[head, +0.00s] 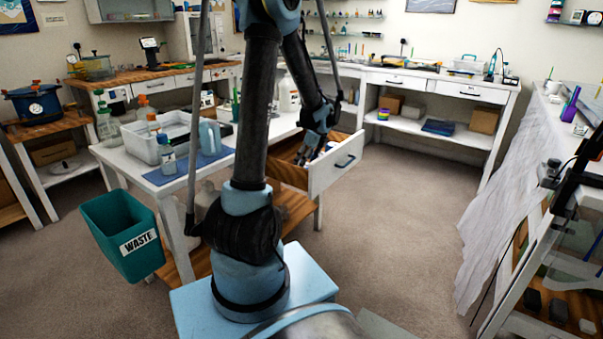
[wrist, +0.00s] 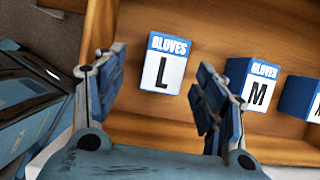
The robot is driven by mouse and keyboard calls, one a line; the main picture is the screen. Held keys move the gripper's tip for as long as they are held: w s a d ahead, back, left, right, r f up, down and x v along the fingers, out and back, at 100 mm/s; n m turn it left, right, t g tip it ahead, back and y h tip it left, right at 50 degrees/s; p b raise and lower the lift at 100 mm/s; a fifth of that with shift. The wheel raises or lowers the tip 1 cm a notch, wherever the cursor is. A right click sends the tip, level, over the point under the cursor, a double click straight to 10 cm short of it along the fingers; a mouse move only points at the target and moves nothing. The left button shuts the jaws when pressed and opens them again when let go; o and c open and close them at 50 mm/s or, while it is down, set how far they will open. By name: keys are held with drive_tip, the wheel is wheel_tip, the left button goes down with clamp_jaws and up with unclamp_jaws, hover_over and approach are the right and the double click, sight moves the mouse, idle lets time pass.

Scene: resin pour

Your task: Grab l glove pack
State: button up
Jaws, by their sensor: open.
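The L glove pack (wrist: 163,70) is a small white and blue box marked "GLOVES L". It lies in the wooden drawer (wrist: 140,126) and shows in the wrist view between my fingers, ahead of them. My gripper (wrist: 160,85) is open and empty, with one finger on each side of the pack in the picture. I cannot tell how far the fingertips are from it. In the head view my gripper (head: 312,148) is over the open drawer (head: 338,168), and the L pack cannot be made out there.
An M glove pack (wrist: 252,86) stands to the right of the L pack, close to my right finger. Another pack (wrist: 302,98) is at the right edge. The drawer's wooden walls surround them. A teal waste bin (head: 122,235) stands at the left, and the carpet (head: 400,215) is clear.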

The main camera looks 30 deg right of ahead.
drive_tip(key=shift+d+x, duration=0.15)
drive_tip(key=shift+x, duration=1.15)
drive_tip(key=shift+d+x, duration=0.15)
drive_tip(key=shift+x, duration=1.15)
drive_tip(key=shift+w, duration=0.1)
drive_tip(key=c, duration=1.1)
